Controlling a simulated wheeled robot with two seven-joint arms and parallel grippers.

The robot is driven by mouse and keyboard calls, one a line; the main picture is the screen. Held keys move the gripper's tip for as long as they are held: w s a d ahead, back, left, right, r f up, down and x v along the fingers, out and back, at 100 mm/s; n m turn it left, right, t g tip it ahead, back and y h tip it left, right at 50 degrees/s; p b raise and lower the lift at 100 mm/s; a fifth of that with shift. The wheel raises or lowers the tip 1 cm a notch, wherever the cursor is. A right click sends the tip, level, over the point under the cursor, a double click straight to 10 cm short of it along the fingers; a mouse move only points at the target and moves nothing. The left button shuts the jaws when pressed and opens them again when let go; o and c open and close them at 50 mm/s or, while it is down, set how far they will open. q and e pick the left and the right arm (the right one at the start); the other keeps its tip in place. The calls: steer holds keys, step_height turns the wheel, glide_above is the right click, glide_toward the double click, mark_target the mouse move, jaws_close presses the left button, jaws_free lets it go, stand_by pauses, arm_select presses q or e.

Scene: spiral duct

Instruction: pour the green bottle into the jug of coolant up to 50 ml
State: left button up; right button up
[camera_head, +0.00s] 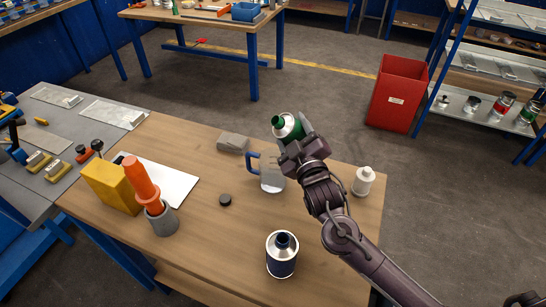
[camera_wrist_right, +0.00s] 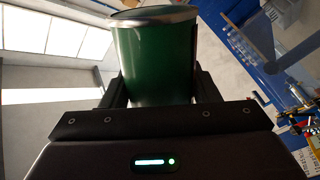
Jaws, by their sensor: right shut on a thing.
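My right gripper (camera_head: 298,142) is shut on the green bottle (camera_head: 287,126) and holds it above the table, over the jug's right side. The bottle is tilted, its silver-rimmed end toward the left in the head view. In the right wrist view the green bottle (camera_wrist_right: 158,62) sits between both fingers. The jug (camera_head: 271,176) is clear with a blue handle on its left and stands upright on the table. The arm hides part of its right side. I cannot read its level or see any stream. My left gripper is not in view.
On the wooden table (camera_head: 215,250) stand a dark blue can (camera_head: 282,255), a white bottle (camera_head: 363,181), a black cap (camera_head: 225,200), a grey block (camera_head: 232,142), a yellow box (camera_head: 110,187) and an orange bottle (camera_head: 141,180) in a grey holder.

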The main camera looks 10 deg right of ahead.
steer(key=shift+d+f+n+y+b, duration=0.15)
steer(key=shift+n+b, duration=0.3)
steer(key=shift+n, duration=0.2)
steer(key=shift+d+f+n+y+b, duration=0.1)
steer(key=shift+n+y+b, duration=0.05)
steer(key=shift+n+b, duration=0.4)
stand_by(2.1)
steer(key=shift+w+d+r+n, duration=0.15)
steer(key=shift+r+n, duration=0.35)
steer(key=shift+n, duration=0.5)
stand_by(1.5)
steer(key=shift+d+f+n+y+b, duration=0.1)
steer(key=shift+f+n+y+b, duration=0.15)
steer(key=shift+n+y+b, duration=0.45)
stand_by(1.5)
